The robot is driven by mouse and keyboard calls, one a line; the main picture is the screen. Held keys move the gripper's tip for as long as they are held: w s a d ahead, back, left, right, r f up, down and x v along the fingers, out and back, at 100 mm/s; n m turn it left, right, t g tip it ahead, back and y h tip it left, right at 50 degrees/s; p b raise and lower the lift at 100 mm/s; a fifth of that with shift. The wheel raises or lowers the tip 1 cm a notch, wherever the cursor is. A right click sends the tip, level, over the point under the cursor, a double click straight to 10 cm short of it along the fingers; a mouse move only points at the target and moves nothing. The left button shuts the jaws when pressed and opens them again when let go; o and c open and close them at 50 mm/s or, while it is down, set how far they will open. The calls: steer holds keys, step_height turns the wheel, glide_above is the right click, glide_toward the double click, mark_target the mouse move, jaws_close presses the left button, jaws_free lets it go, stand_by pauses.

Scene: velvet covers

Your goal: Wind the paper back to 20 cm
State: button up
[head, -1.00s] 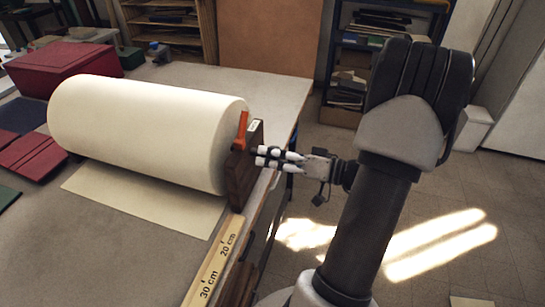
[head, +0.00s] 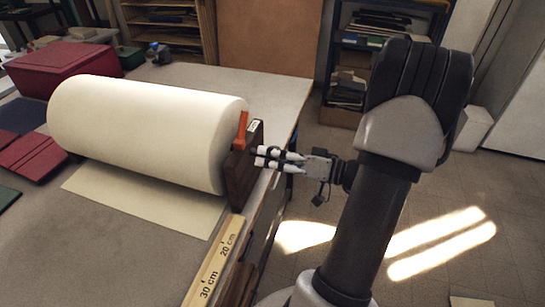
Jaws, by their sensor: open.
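A large cream paper roll (head: 145,130) lies on its side on the table in the head view. A flat sheet of paper (head: 145,203) comes out from under it toward the front. Its front edge lies near the 20 cm mark of the wooden ruler (head: 216,262), which also shows 30 cm. A dark wooden end stand (head: 240,185) holds the roll's right end. An orange crank handle (head: 242,130) points upward there. My gripper (head: 257,157) is open, its white-and-black fingers pointing left at the stand, just below the handle. I cannot tell whether they touch anything.
A dark red box (head: 62,68) stands behind the roll, and red covers (head: 32,156) lie at its left. The table's right edge runs beneath my gripper. Shelves (head: 365,50) stand at the back, and open floor lies to the right.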

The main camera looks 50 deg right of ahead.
steer(key=f+v, duration=0.1)
steer(key=v, duration=1.1)
steer(key=shift+r, duration=0.45)
